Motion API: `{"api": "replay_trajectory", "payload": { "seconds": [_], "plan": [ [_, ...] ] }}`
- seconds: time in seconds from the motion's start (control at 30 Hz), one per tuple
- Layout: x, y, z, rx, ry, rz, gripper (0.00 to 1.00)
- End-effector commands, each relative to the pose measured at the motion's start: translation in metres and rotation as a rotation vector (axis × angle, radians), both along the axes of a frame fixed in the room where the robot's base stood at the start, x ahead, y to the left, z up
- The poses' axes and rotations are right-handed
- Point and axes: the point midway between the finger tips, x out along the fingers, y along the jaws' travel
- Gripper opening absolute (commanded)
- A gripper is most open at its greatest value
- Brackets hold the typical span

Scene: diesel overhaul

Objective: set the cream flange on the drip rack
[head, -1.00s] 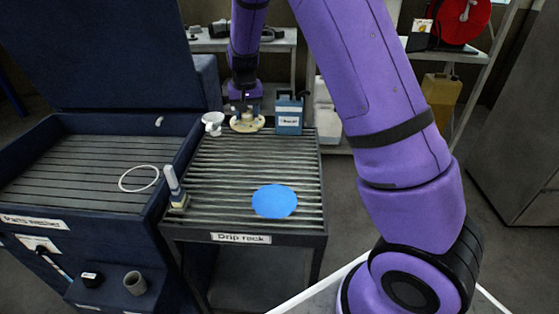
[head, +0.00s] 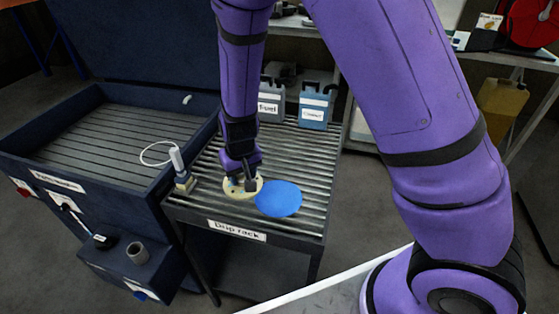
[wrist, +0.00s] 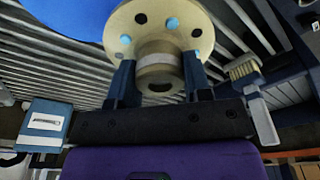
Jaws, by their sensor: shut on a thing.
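The cream flange (head: 238,194) is a round plate with a hub and several bolt holes, some showing blue. My gripper (head: 243,182) is shut on its hub; the wrist view shows the two fingers either side of the hub, with the flange (wrist: 198,42) face beyond them. The flange is over the front left part of the drip rack (head: 310,160), a slatted table with a label on its front. I cannot tell whether it touches the slats. A flat blue disc (head: 279,199) lies on the rack just right of the flange; it also shows in the wrist view (wrist: 70,14).
A brush (head: 179,163) stands at the rack's left edge, and shows in the wrist view (wrist: 254,92). Blue-grey cans (head: 315,105) stand at the rack's back. The dark blue washer basin (head: 60,180) adjoins on the left. The rack's right side has bare slats.

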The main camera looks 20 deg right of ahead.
Motion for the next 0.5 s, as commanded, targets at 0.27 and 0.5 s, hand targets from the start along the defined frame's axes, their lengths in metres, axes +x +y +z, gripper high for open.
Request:
{"api": "replay_trajectory", "payload": {
  "seconds": [0.27, 0.5],
  "plan": [
    [0.021, -0.049, -0.004, 0.000, 0.000, -0.007, 0.00],
    [0.040, -0.091, -0.008, 0.001, -0.001, -0.009, 0.00]
  ]
}}
